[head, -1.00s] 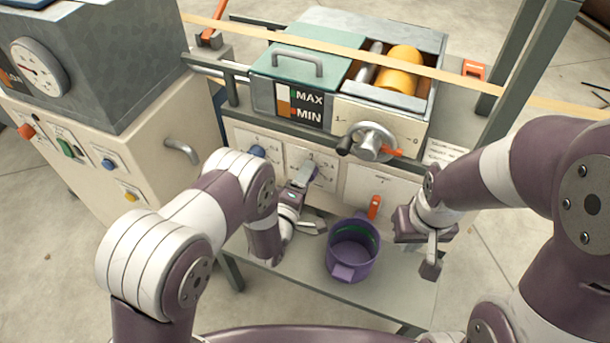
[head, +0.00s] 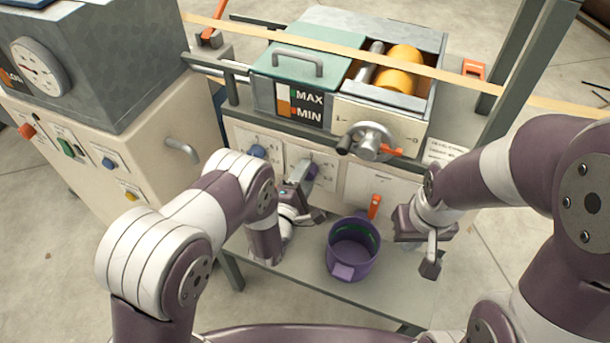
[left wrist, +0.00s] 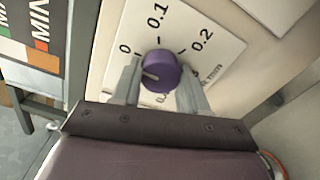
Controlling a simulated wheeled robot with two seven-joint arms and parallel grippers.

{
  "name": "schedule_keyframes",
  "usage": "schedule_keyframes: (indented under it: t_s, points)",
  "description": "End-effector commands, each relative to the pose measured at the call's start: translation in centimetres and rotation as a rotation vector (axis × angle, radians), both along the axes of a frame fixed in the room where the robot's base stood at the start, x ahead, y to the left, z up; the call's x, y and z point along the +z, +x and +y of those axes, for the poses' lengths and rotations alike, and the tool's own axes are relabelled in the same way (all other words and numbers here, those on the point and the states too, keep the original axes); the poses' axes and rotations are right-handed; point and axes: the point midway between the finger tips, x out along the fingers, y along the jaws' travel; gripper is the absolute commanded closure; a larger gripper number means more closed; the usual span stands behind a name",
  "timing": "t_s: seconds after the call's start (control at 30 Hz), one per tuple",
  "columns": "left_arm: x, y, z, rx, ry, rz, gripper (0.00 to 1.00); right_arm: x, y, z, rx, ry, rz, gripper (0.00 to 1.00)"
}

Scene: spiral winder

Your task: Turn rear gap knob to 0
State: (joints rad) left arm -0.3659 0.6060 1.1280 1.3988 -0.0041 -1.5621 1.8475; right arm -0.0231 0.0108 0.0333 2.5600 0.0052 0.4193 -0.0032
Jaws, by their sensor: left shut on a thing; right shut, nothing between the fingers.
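A purple knob (left wrist: 160,72) sits on a white dial plate (left wrist: 185,35) marked 0, 0.1 and 0.2, with a further mark partly hidden. In the left wrist view its pale pointer line lies toward the lower left, near the 0 side. My left gripper (left wrist: 158,85) has one finger on each side of the knob and is shut on it. In the head view the knob (head: 312,171) is partly hidden by my left gripper (head: 303,172). My right gripper (head: 431,266) is shut and empty, right of the purple bucket.
A blue knob (head: 258,151) is on the panel left of the purple one. A crank handwheel (head: 370,142) projects above. A purple bucket (head: 352,250) stands on the lower shelf (head: 385,292), below an orange tap (head: 375,206). A grey machine (head: 95,70) stands at left.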

Motion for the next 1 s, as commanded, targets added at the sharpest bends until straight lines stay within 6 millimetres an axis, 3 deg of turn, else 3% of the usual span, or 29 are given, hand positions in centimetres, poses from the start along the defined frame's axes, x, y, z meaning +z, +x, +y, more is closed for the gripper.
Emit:
schedule_keyframes:
  t_s: [0.23, 0.27, 0.3, 0.33, 0.67, 0.77, 1.0]
  points:
    - [0.0, 0.0, 0.0, 0.0, -0.002, 0.002, 0.87, 0.0, 0.0, 0.0, 0.0, 0.0, 0.0, 1.0]
    - [0.0, 0.0, 0.0, 0.0, -0.002, 0.002, 0.5, 0.0, 0.0, 0.0, 0.0, 0.0, 0.0, 1.0]
    - [0.0, 0.0, 0.0, 0.0, -0.001, 0.001, 0.37, 0.0, 0.0, 0.0, 0.0, 0.0, 0.0, 1.0]
    - [0.0, 0.0, 0.0, 0.0, -0.001, 0.001, 0.31, 0.0, 0.0, 0.0, 0.0, 0.0, 0.0, 1.0]
    - [0.0, -0.4, 0.2, 0.0, 0.0, 0.001, 0.31, 0.2, 0.0, 0.0, 0.0, 0.0, 0.0, 1.0]
    - [0.1, -2.0, 0.8, 0.0, 0.001, 0.003, 0.31, 0.6, 0.0, 0.0, 0.0, 0.0, 0.0, 1.0]
    - [0.1, -8.1, 3.2, 0.001, 0.002, 0.004, 0.31, 1.7, 0.0, 0.0, 0.0, 0.0, 0.0, 1.0]
